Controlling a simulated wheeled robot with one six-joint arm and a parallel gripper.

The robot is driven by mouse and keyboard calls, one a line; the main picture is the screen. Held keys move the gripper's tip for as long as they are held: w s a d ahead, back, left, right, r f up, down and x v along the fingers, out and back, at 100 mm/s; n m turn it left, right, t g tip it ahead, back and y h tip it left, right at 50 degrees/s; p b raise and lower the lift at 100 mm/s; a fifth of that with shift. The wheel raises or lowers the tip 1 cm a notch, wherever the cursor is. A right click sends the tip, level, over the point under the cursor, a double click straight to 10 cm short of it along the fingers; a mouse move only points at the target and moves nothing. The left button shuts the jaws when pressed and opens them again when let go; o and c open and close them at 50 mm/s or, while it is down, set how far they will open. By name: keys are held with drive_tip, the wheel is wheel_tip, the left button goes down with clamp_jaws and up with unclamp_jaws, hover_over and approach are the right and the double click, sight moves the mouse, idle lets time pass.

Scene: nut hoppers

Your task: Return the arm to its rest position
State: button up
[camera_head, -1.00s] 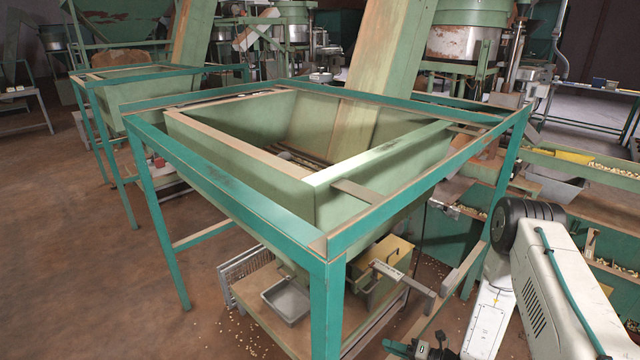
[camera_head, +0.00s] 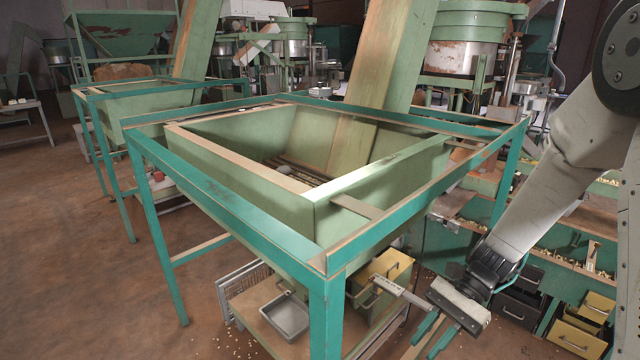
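My gripper (camera_head: 432,336) is at the lower right of the head view, on the end of my pale arm (camera_head: 555,165), which comes down from the upper right corner. Its two teal fingers point down and left, with a gap between them, and nothing shows between them. The fingertips run close to the bottom edge of the picture. The gripper is just right of the hopper frame's front leg in the picture, near a grey lever bar (camera_head: 400,292) on the yellow box (camera_head: 385,268) under the hopper.
A green hopper (camera_head: 240,165) in a teal frame (camera_head: 230,205) fills the middle. A grey tray (camera_head: 287,315) sits on a low shelf beneath it. Drawers (camera_head: 575,335) and a bench with nuts stand at the right. Brown floor (camera_head: 80,270) at the left is clear.

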drive_tip(key=s+d+r+n+t+h, duration=0.3)
drive_tip(key=s+r+n+h, duration=0.1)
drive_tip(key=s+r, duration=0.3)
drive_tip(key=s+d+r+n+t+h, duration=0.3)
drive_tip(key=s+r+n+t+h, duration=0.1)
drive_tip(key=r, duration=0.8)
drive_tip(key=s+n+h, duration=0.1)
drive_tip(key=s+n, duration=0.1)
drive_tip(key=s, duration=0.1)
drive_tip(key=shift+s+d+r+n, duration=0.2)
drive_tip(key=shift+s+n, duration=0.1)
drive_tip(key=shift+n, duration=0.1)
drive_tip(key=shift+a, duration=0.1)
